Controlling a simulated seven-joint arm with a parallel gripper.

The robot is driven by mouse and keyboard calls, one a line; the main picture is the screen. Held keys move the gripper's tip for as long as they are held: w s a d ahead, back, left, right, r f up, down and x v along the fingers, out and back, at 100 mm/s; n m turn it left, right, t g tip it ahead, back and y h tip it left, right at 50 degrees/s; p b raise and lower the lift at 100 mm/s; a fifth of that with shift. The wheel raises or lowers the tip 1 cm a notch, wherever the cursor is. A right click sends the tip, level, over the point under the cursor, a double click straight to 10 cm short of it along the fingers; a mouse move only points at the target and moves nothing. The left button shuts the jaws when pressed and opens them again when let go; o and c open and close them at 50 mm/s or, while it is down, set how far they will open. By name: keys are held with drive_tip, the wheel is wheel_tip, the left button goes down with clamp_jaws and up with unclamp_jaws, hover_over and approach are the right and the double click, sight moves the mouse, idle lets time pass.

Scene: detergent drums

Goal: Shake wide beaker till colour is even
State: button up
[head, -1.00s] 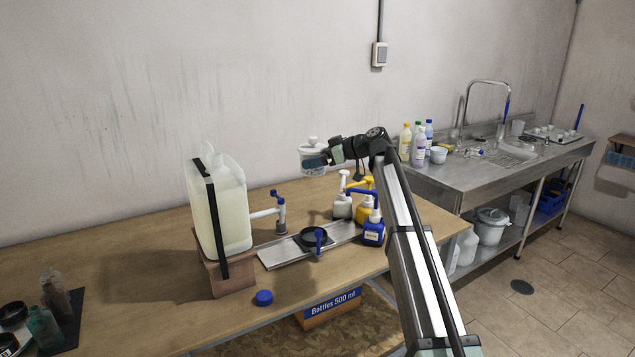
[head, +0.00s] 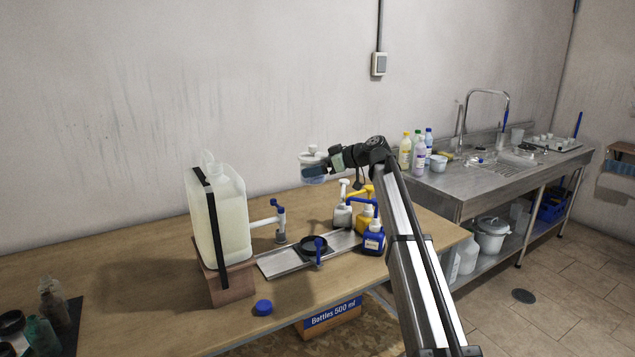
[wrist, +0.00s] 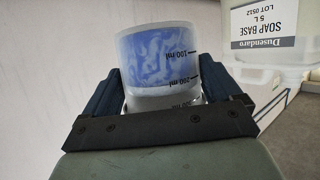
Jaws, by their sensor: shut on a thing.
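My gripper (head: 326,168) is shut on the wide beaker (head: 311,156) and holds it in the air above the back of the bench. In the wrist view the beaker (wrist: 158,68) sits between both fingers, with black millilitre marks on its clear wall. Its contents show uneven blue with white streaks and swirls. The part behind the gripper's palm bar is hidden.
A large soap base canister (head: 232,215) stands on a wooden block at the left. Pump bottles (head: 372,238), a metal tray (head: 285,262) and a blue cap (head: 263,307) are on the bench (head: 140,260). A steel sink unit (head: 470,180) stands at the right. The air around the beaker is clear.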

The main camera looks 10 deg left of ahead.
wheel_tip(320, 180, down, 8)
wheel_tip(320, 180, up, 8)
wheel_tip(320, 180, down, 8)
drive_tip(key=shift+r, duration=0.2)
idle(0.4)
